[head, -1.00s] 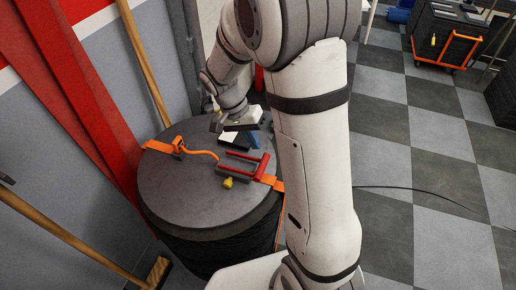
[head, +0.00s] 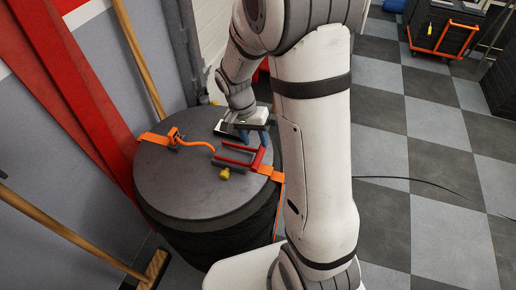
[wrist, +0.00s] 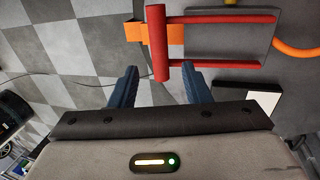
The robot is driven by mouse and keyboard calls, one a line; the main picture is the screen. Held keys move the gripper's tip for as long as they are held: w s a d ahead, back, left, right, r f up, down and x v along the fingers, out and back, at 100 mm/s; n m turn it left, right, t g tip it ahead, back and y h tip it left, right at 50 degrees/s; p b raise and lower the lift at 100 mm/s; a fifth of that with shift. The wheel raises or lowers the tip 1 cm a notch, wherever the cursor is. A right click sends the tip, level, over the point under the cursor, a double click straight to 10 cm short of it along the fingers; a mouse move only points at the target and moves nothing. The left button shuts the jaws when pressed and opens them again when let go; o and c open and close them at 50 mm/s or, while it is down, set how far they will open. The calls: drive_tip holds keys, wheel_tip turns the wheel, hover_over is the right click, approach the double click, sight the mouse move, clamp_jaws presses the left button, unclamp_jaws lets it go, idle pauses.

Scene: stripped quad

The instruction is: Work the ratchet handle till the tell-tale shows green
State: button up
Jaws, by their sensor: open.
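The red U-shaped ratchet handle (head: 260,158) lies on the drum lid, joined to an orange strap (head: 157,138). My gripper (head: 252,138) is just beyond the handle, pointing down. In the wrist view the fingers of my gripper (wrist: 160,72) are open and empty. The end of the handle's red crossbar (wrist: 157,45) shows between their tips; I cannot tell the height gap. A yellow knob (head: 224,174) sits beside the handle. A flat black-and-white piece (wrist: 250,103) lies near the right finger; whether it is the tell-tale I cannot tell. I see no green on the ratchet.
The dark drum (head: 185,195) stands by a wall with red beams (head: 75,90). A broom (head: 75,238) and a wooden pole (head: 138,60) are close on the left. A thin cable (head: 420,182) crosses the open checkered floor. An orange trolley (head: 440,50) stands at the back right.

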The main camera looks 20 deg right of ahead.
sight(259, 152)
drive_tip(key=x, duration=0.5)
clamp_jaws()
idle(0.4)
